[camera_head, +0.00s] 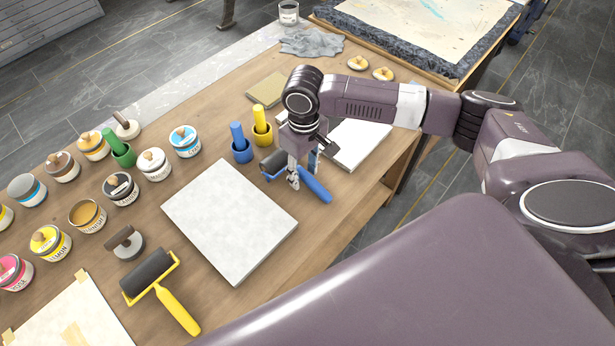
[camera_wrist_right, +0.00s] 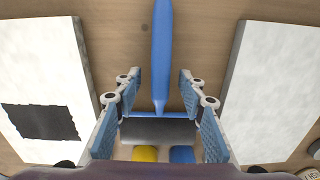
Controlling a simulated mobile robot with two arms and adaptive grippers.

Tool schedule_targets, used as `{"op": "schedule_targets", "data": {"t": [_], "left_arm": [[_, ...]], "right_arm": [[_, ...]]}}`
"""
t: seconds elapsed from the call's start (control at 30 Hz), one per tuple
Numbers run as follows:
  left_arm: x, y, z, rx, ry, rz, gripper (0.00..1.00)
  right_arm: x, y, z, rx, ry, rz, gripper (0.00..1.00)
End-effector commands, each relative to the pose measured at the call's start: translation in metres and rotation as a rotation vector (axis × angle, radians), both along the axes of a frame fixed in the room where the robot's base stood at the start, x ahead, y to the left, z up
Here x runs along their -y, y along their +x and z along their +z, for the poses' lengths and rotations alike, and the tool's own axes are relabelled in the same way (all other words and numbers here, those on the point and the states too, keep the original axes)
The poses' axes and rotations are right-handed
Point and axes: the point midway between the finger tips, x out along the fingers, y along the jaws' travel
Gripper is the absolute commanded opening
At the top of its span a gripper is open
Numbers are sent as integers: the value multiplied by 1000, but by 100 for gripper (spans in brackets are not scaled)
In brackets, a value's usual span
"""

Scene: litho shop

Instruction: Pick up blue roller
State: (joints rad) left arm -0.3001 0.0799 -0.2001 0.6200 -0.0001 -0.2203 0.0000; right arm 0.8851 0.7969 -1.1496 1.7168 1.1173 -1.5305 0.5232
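The blue roller lies on the wooden table in the head view, with its blue handle (camera_head: 316,189) pointing to the lower right and its dark drum (camera_head: 272,162) to the upper left. My right gripper (camera_head: 300,180) is pointed down over it. In the right wrist view the blue handle (camera_wrist_right: 162,50) runs up the middle and the dark drum (camera_wrist_right: 160,131) lies across below. The right gripper (camera_wrist_right: 160,85) is open there, one finger on each side of the roller and apart from the handle. I cannot tell its exact height. My left gripper is not in view.
A pale slab (camera_head: 230,215) lies left of the gripper, and another (camera_head: 360,142) lies to its right. A blue pot (camera_head: 242,153) and a yellow pot (camera_head: 262,135) stand behind. A yellow-handled roller (camera_head: 165,285) and several ink tins are further left.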

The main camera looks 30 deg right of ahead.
Motion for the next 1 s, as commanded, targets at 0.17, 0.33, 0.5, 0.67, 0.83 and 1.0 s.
{"op": "schedule_targets", "data": {"t": [0.17, 0.33, 0.5, 0.67, 0.83, 1.0], "left_arm": [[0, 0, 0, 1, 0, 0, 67], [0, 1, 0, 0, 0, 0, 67], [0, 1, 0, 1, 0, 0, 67], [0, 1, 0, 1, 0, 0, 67], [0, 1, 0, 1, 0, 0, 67], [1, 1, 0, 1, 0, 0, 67]], "right_arm": [[0, 0, -9, 0, -1, 0, 37], [0, 0, -9, 0, -1, 0, 36], [0, 0, -9, 0, -1, 0, 17], [0, 0, -9, 0, -1, 0, 0], [0, 0, -8, 2, 0, 0, 0], [0, 0, -8, 2, 0, 0, 0]]}}
